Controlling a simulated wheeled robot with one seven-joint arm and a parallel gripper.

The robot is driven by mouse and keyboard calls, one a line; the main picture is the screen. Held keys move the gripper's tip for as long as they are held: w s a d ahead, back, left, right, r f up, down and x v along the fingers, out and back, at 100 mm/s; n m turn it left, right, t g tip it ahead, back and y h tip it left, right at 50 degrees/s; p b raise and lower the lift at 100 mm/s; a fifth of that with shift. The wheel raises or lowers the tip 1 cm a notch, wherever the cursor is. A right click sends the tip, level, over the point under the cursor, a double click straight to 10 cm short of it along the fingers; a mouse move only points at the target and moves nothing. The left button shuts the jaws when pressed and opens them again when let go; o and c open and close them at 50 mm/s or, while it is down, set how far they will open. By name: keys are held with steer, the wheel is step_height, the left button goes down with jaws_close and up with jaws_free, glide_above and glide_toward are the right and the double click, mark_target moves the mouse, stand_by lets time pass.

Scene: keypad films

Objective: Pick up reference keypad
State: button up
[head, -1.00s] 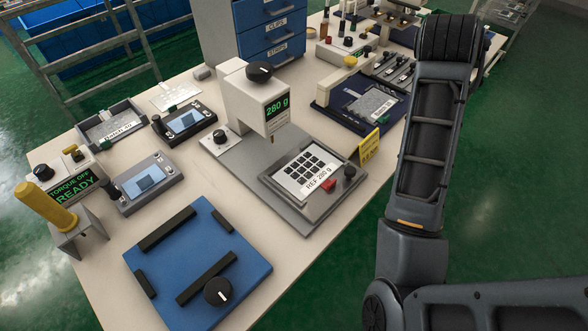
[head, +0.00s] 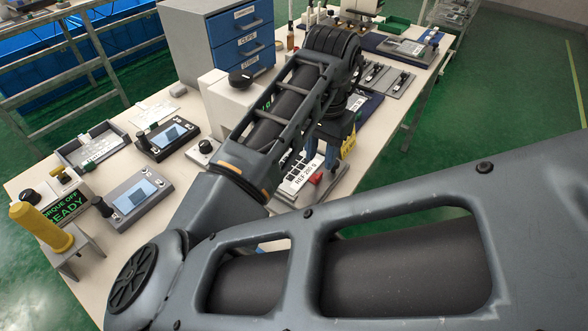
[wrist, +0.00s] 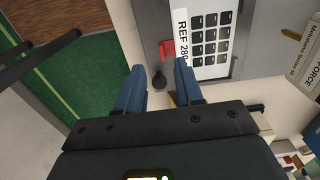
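The reference keypad (head: 297,181) is a white plate with black keys and a "REF 280 g" label. In the wrist view the keypad (wrist: 208,66) shows at the upper right, beyond the fingertips. My gripper (wrist: 158,66) has two blue fingers, spread apart with nothing between them. The keypad is to the right of the gap, apart from the fingers. In the head view my gripper (head: 335,152) points down near the keypad's far right side.
A red clamp piece (wrist: 167,49) and a black knob (wrist: 159,82) sit at the fixture's edge, near the fingers. A yellow sign (head: 349,145) is close to the gripper.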

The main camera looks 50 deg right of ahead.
mark_target(319, 175)
steer(key=shift+w+d+f+p, duration=0.1)
steer(key=shift+f+p, duration=0.05)
steer(key=shift+f, duration=1.4)
steer(key=shift+d+f+p, duration=0.1)
steer(key=shift+f+p, duration=0.05)
steer(key=shift+f, duration=1.35)
jaws_close()
